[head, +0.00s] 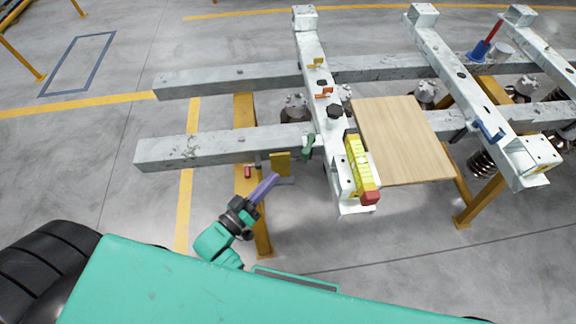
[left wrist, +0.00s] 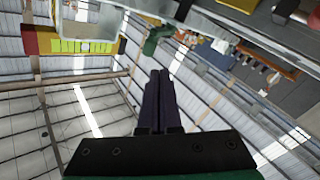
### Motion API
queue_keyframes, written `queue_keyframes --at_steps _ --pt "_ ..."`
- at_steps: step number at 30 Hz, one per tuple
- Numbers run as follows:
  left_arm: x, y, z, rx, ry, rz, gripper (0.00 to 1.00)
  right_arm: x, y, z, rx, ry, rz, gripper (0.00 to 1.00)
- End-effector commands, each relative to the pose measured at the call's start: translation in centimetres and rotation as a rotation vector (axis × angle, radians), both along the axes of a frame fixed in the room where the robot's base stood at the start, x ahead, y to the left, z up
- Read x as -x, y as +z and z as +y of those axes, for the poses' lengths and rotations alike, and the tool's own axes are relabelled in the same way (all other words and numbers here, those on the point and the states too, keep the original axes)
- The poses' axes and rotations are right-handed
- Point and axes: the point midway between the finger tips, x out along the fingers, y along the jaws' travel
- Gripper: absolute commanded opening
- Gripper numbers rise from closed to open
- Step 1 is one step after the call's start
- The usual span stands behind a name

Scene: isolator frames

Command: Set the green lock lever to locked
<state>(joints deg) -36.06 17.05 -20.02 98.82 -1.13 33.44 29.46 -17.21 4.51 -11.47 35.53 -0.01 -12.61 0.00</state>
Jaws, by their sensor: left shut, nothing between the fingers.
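The green lock lever (head: 308,146) is on the near left side of the white cross beam (head: 318,70), close to where that beam meets the front grey rail. It also shows in the left wrist view (left wrist: 152,42), just beyond my fingertips. My left gripper (head: 275,177) has purple fingers, shut and empty. Its tips are below and left of the lever in the head view, apart from it. In the left wrist view the shut fingers (left wrist: 158,75) point up toward the lever. My right gripper is not in view.
A yellow block with a red end (head: 362,170) sits on the beam's near end, right of the lever. A yellow plate (head: 280,163) stands by my fingertips. A wooden board (head: 400,140) lies across the rails. Open floor (head: 90,190) is at left.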

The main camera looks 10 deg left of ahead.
Motion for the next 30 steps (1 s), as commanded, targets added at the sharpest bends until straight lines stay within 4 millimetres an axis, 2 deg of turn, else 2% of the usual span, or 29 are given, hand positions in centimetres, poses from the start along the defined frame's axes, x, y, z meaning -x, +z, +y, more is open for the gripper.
queue_keyframes --at_steps 1,6,9,14,20,30 --pt "-0.3 -1.0 1.3 0.095 -0.058 0.047 0.00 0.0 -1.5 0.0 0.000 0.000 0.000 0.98" --pt "-1.4 -0.9 5.1 0.491 -0.249 0.326 0.00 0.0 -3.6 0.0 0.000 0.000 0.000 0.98" --pt "-1.9 -0.4 6.7 0.672 -0.329 0.514 0.00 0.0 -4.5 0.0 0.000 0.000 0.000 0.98" --pt "-2.4 0.5 8.0 0.820 -0.377 0.694 0.00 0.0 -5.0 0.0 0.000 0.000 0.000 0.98" --pt "-3.6 0.8 6.8 0.842 -0.381 0.711 0.00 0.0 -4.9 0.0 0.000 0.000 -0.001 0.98" --pt "-8.4 0.9 1.2 0.844 -0.380 0.710 0.00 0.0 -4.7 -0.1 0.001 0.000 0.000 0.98"
